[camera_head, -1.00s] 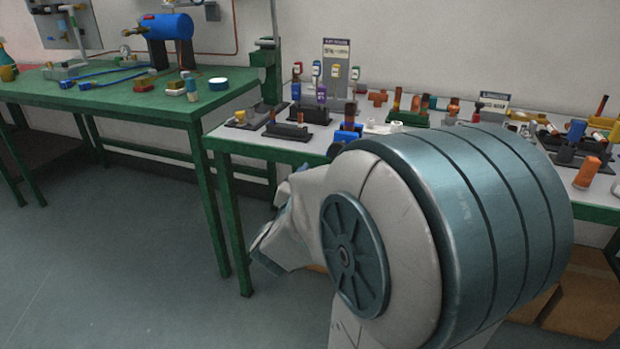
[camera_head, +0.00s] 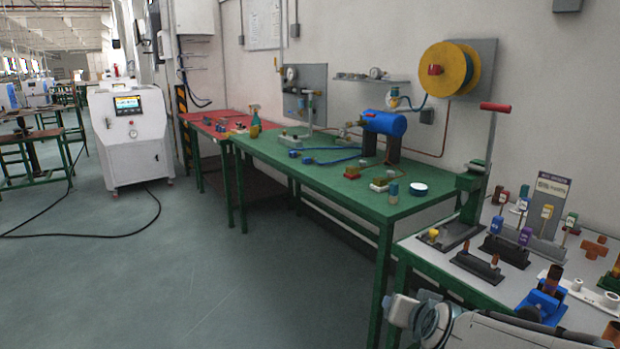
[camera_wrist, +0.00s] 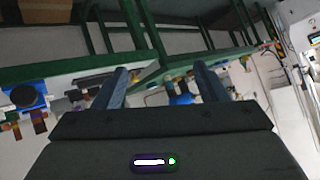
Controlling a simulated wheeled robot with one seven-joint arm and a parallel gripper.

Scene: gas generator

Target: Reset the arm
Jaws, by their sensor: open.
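My arm shows at the bottom right of the head view, low in front of the grey-topped bench (camera_head: 430,250). My gripper (camera_wrist: 160,80) shows in the wrist view with its two dark fingers wide apart and nothing between them. The wrist picture is upside down, with bench legs at the top. The fingers point towards the green benches, and a blue thing (camera_wrist: 183,97) shows beyond the gap. I cannot tell the fingers' distance from the bench edge. The fingertips do not show in the head view.
A green bench (camera_head: 345,205) holds a blue tank (camera_head: 384,122) and small parts. The grey-topped bench carries several fittings and a stand with a red handle (camera_head: 495,107). A white machine (camera_head: 131,137) stands at the left. The floor (camera_head: 200,270) between is clear, apart from a black cable (camera_head: 90,234).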

